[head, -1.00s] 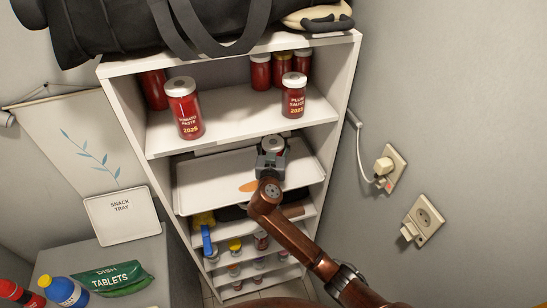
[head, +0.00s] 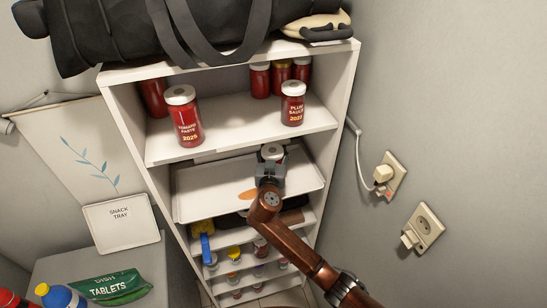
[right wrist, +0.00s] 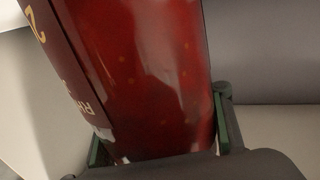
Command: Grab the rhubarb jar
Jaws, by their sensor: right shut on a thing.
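My right gripper (head: 270,170) is shut on a red jar with a white lid (head: 271,151), over the white tray on the second shelf of the white rack. In the right wrist view the jar (right wrist: 160,75) fills the middle between the green-edged fingers, with part of a dark label at its left. Only a few letters and a "2" show, so I cannot read the full name. I cannot tell whether the jar touches the tray. My left gripper is not in view.
Above stand a tomato paste jar (head: 184,118), a plum sauce jar (head: 292,104) and several red jars behind. The white tray (head: 205,185) lies around my gripper. Small jars fill the lower shelves. A black bag (head: 120,30) lies on top. Wall sockets (head: 423,228) are at the right.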

